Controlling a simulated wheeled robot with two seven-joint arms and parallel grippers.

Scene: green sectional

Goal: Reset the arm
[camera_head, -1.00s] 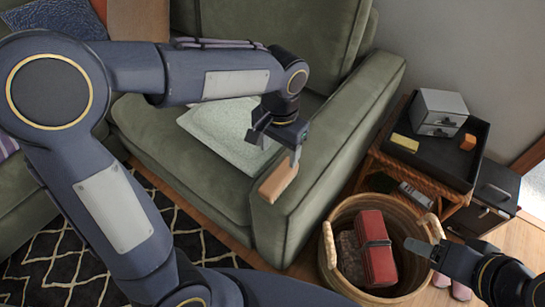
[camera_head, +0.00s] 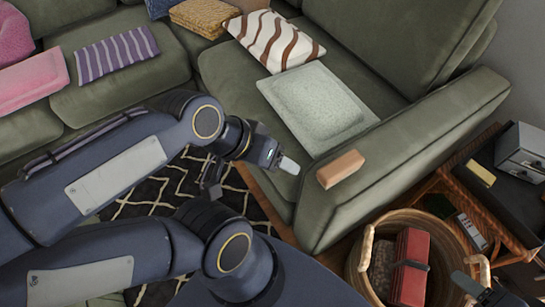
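My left gripper (camera_head: 250,177) is in the middle of the view, over the patterned rug in front of the sofa. Its two fingers are wide apart with nothing between them. A tan-brown block (camera_head: 340,168) lies on the front end of the green sofa's armrest (camera_head: 400,150), to the right of the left gripper and apart from it. My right gripper (camera_head: 480,285) shows only in part at the bottom right corner, by the basket's rim. Whether its fingers are apart is not clear.
A wicker basket (camera_head: 365,247) holding a red case (camera_head: 411,267) stands right of the armrest. A side table with a black tray (camera_head: 507,202) and a grey drawer box (camera_head: 522,150) is at the right. A pale green tray-like cushion (camera_head: 316,105) lies on the seat.

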